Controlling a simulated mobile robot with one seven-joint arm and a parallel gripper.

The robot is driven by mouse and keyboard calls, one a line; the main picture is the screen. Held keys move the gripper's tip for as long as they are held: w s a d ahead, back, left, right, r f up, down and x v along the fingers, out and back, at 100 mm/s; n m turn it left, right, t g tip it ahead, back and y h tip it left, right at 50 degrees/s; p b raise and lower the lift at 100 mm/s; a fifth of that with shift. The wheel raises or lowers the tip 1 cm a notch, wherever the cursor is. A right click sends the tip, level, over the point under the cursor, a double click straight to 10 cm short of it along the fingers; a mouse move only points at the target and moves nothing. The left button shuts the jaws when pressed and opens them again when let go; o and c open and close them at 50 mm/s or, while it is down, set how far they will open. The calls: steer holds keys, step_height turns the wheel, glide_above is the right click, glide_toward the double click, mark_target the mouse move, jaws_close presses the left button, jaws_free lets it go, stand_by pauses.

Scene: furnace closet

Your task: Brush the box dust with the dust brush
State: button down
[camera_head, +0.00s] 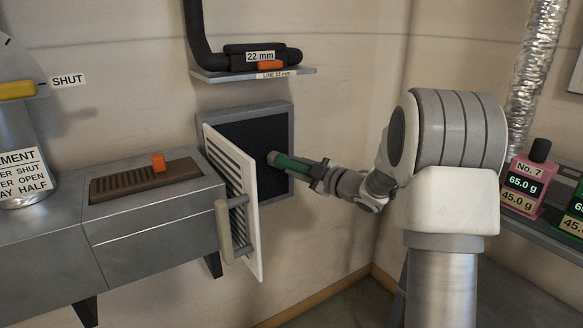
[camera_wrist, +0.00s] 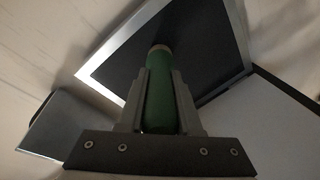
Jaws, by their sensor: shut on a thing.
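My gripper (camera_head: 319,178) is shut on a green cylindrical handle with a brownish end, which I take to be the dust brush (camera_head: 294,165). The brush points left at the dark square opening of the grey-framed wall box (camera_head: 290,122). In the head view its end overlaps the opening; I cannot tell whether it touches anything inside. In the wrist view the green handle (camera_wrist: 161,105) lies between both fingers (camera_wrist: 160,95), with the box frame (camera_wrist: 130,45) beyond. Dust cannot be made out in the dark interior. Bristles are not clearly visible.
A white louvred door (camera_head: 236,190) with a handle stands open at the box's left. A metal cabinet (camera_head: 150,235) with a brown grille and orange knob is left of it. A shelf (camera_head: 255,75) with a pipe fitting is above. Labelled bottles (camera_head: 525,185) stand at right.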

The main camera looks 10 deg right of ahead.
steer(key=shift+w+d, duration=0.25)
steer(key=shift+d, duration=0.4)
steer(key=shift+a, duration=0.1)
steer(key=shift+s+a+b, duration=0.2)
steer(key=shift+s+a, duration=0.05)
steer(key=shift+a, duration=0.45)
steer(key=shift+s+a+b, duration=0.25)
steer(key=shift+a, duration=0.45)
steer(key=shift+s+a+b, duration=0.2)
steer(key=shift+s+a, duration=0.05)
steer(key=shift+a, duration=0.45)
steer(key=shift+w+d+p, duration=0.25)
steer(key=shift+d, duration=0.5)
steer(key=shift+w+d+p, duration=0.25)
steer(key=shift+d, duration=0.45)
steer(key=shift+w+d+p, duration=0.25)
steer(key=shift+d, duration=0.5)
steer(key=shift+s+a+b, duration=0.25)
steer(key=shift+a, duration=0.5)
steer(key=shift+s+a+b, duration=0.25)
steer(key=shift+a+b, duration=0.05)
steer(key=shift+a, duration=0.4)
steer(key=shift+s+a+b, duration=0.25)
steer(key=shift+a, duration=0.5)
steer(key=s+a+f+v, duration=0.1)
steer(key=a+v, duration=0.1)
steer(key=v, duration=1.3)
steer(key=shift+s+f, duration=0.2)
steer(key=shift+s, duration=0.3)
